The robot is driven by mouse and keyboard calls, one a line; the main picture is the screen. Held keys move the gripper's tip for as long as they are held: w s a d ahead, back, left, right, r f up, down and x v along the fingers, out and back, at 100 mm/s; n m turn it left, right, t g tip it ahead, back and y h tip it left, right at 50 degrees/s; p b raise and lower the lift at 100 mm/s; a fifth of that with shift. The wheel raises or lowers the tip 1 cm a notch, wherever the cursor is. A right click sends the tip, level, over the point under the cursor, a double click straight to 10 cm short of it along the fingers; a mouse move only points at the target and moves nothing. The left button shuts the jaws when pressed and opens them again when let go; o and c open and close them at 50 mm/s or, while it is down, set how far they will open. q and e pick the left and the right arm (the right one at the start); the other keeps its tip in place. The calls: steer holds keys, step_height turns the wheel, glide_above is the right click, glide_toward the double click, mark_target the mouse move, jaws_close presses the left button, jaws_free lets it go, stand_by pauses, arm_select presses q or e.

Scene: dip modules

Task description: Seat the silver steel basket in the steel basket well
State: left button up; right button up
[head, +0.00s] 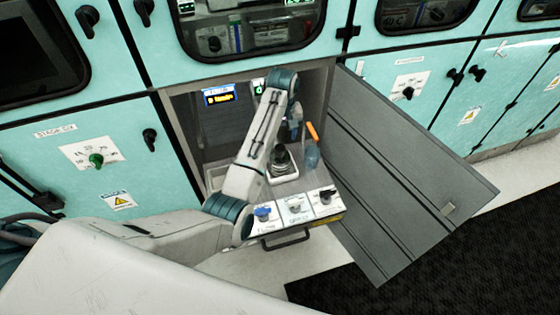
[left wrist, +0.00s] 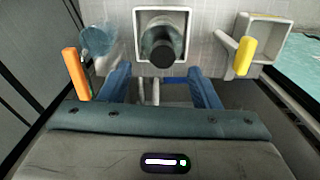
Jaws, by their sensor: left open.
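My left gripper (left wrist: 162,88) is open, its two blue fingers spread; in the head view it is mostly hidden behind my arm. Slim silver-grey uprights (left wrist: 148,92) show between the fingers; they may belong to the steel basket, but I cannot tell whether the fingers touch them. Beyond them, a dark round-topped piece (left wrist: 160,45) stands in a pale square-rimmed well (left wrist: 140,18), also seen in the head view (head: 280,158). I cannot identify the steel basket well for certain. My right gripper is not in view.
An orange handle (head: 312,132) stands beside a translucent blue vessel (head: 312,156). A yellow handle (left wrist: 245,55) stands by another square-rimmed well (left wrist: 265,30). The pulled-out drawer has several front knobs (head: 295,207). An open grey door (head: 400,160) bounds the right side; cabinet walls enclose the left.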

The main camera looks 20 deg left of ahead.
mark_target(280, 148)
arm_select(q)
step_height(280, 148, down, 3)
steer(key=shift+r, duration=0.15)
steer(key=shift+a+f+p, duration=0.15)
steer(key=shift+f+p, duration=0.2)
steer(key=shift+p, duration=0.15)
step_height(280, 148, down, 4)
steer(key=shift+a+r+p, duration=0.15)
steer(key=shift+r+p, duration=0.05)
steer(key=shift+p, duration=0.45)
steer(key=shift+f, duration=0.5)
jaws_close()
